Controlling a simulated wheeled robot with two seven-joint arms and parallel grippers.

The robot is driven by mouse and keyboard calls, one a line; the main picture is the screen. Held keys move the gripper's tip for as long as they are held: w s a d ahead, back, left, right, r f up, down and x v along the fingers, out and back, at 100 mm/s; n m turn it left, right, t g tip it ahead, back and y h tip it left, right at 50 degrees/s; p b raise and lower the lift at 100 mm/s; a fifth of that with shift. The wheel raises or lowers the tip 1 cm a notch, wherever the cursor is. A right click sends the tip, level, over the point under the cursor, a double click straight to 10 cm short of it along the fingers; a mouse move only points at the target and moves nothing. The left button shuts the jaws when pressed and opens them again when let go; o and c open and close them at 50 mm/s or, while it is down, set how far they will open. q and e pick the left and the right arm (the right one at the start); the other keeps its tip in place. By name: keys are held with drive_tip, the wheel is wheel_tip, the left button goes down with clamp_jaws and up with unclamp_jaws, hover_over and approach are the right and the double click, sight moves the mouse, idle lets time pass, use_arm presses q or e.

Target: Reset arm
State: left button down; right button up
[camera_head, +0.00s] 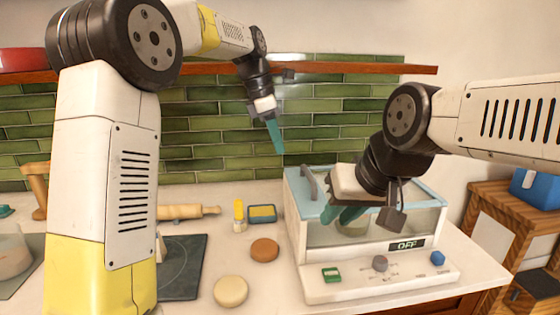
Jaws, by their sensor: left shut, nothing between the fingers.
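My left gripper (275,136) hangs in the air in front of the green tile wall, its teal fingers pointing down and shut with nothing between them. Whether the fingers touch the lid cannot be told. The lid looks closed, and something roundish shows dimly behind the clear front. The appliance's display (407,245) reads OFF.
On the counter lie a brown round piece (264,250), a pale round piece (231,291), a sponge (262,213), a small yellow bottle (239,214), a rolling pin (189,212) and a dark plate (184,268). A wooden shelf (350,69) runs along the wall. A wooden stand (487,205) is at right.

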use_arm(q)
drive_tip(key=s+a+r+m+t, duration=0.35)
drive_tip(key=s+a+m, duration=0.55)
drive_tip(key=s+a, duration=0.35)
drive_tip(key=s+a+f+m+t, duration=0.1)
drive_tip(key=s+a+f+m, duration=0.2)
drive_tip(key=s+f+m, duration=0.1)
drive_tip(key=s+a+f+m+t+y, duration=0.1)
drive_tip(key=s+a+f+m, duration=0.2)
drive_tip(key=s+f+m, duration=0.2)
drive_tip(key=s+m, duration=0.1)
drive_tip(key=s, duration=0.2)
drive_tip(key=shift+s+a, duration=0.25)
drive_tip(key=shift+a, duration=0.15)
